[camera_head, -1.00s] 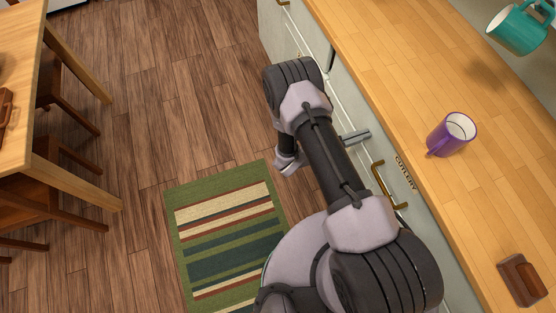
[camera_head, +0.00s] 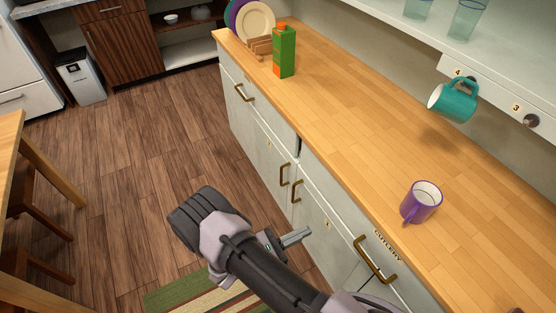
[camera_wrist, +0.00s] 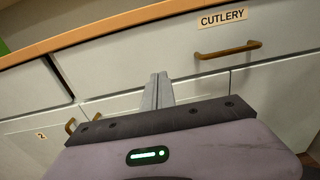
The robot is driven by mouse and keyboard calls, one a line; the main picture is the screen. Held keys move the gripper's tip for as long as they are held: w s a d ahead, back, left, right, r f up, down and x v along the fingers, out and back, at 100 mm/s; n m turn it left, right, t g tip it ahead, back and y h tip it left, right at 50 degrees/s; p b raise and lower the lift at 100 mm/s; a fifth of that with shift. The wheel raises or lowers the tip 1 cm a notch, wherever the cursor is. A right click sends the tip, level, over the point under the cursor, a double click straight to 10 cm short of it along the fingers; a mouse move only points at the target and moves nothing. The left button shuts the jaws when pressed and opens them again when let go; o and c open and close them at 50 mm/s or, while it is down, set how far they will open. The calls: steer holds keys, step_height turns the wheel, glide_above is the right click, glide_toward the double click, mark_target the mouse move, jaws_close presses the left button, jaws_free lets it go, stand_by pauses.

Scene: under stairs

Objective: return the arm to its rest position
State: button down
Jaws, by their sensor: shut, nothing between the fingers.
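My arm reaches forward from the bottom of the head view, low in front of the cabinet. My gripper (camera_head: 296,237) is shut and empty, its fingers pointing right toward the cabinet fronts. In the wrist view my gripper (camera_wrist: 158,90) shows two grey fingers together, with the drawer fronts behind them. The drawer marked CUTLERY (camera_wrist: 170,72) looks shut, and its brass handle (camera_wrist: 229,50) is to the right of the fingers. I cannot tell how far the fingertips are from the cabinet.
The wooden counter (camera_head: 350,130) holds a purple mug (camera_head: 421,203) and a green carton (camera_head: 284,52). A teal mug (camera_head: 453,101) hangs under the shelf. A table (camera_head: 12,150) and chairs stand at left. A striped rug (camera_head: 195,293) lies below. The floor between is clear.

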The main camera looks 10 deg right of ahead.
steer(key=s+d+r+m+g+y, duration=0.1)
steer(key=s+r+m+g+y, duration=0.2)
steer(key=r+m, duration=0.45)
steer(key=d+r+m+g+y, duration=0.1)
steer(key=r+m+g+y, duration=0.4)
steer(key=r, duration=0.6)
steer(key=s+a+r+m+t+y, duration=0.2)
steer(key=s+r+m+t+y, duration=0.2)
steer(key=r, duration=0.5)
steer(key=s+a+r+m+t+y, duration=0.3)
steer(key=s+r+m+t+y, duration=0.1)
steer(key=r+m+y, duration=0.3)
step_height(320, 180, up, 2)
steer(key=shift+s+a+r+m, duration=0.25)
steer(key=shift+s+a+m, duration=0.1)
steer(key=shift+s+m, duration=0.75)
steer(key=shift+w, duration=0.2)
